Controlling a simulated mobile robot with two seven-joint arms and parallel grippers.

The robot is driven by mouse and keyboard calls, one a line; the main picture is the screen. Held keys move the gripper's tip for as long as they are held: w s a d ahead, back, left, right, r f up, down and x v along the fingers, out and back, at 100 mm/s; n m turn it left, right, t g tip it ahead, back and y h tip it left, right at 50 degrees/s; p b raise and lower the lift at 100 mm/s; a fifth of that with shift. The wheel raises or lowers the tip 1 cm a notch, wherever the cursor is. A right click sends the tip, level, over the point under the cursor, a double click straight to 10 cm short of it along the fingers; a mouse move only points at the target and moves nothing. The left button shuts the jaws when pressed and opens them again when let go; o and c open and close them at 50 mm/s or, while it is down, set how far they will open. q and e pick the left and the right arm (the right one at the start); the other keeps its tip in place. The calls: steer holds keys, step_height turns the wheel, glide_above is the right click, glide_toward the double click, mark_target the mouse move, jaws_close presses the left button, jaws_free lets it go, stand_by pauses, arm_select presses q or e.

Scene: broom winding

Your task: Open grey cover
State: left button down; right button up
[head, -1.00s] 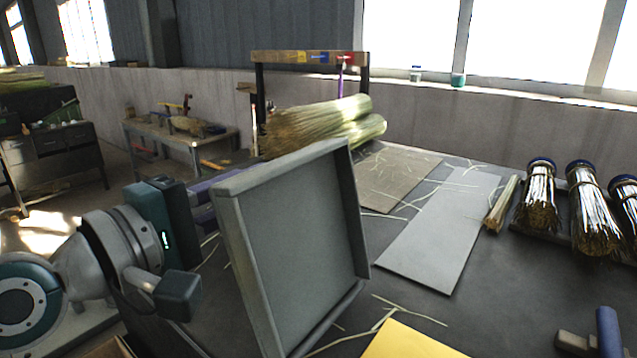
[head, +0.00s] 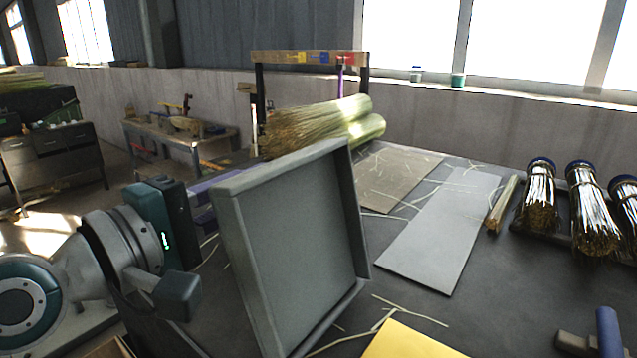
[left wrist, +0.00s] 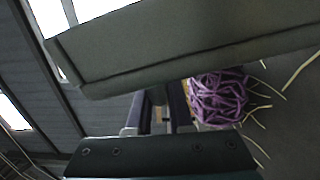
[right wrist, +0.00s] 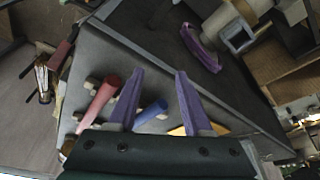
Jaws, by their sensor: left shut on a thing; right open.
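The grey cover (head: 295,245) is a square panel with a raised rim, standing steeply tilted on the near side of the dark table in the head view. My left gripper (head: 203,203) is at its left side, with purple fingers partly hidden behind it. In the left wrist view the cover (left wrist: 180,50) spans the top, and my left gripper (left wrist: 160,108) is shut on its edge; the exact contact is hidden. My right gripper (right wrist: 158,82) is open and empty in the right wrist view. It is outside the head view.
A yellow sheet (head: 412,341) lies right of the cover. A blue-handled tool (head: 608,332) is at the lower right. A purple cord ball (left wrist: 220,98) is near my left fingers.

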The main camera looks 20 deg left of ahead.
mark_target(274, 183)
arm_select(q)
steer(key=shift+f, duration=0.1)
steer(key=shift+s+d+r+p, duration=0.15)
steer(key=shift+r+p, duration=0.1)
steer(key=shift+p, duration=0.15)
steer(key=d+m+p, duration=0.1)
steer(key=s+d+r+m+p, duration=0.1)
steer(key=p, duration=0.1)
steer(key=shift+d+r, duration=0.25)
steer(key=shift+d, duration=0.1)
steer(key=shift+s+d, duration=0.1)
steer(key=shift+d, duration=0.1)
steer(key=shift+f+m, duration=0.1)
steer(key=shift+m, duration=0.2)
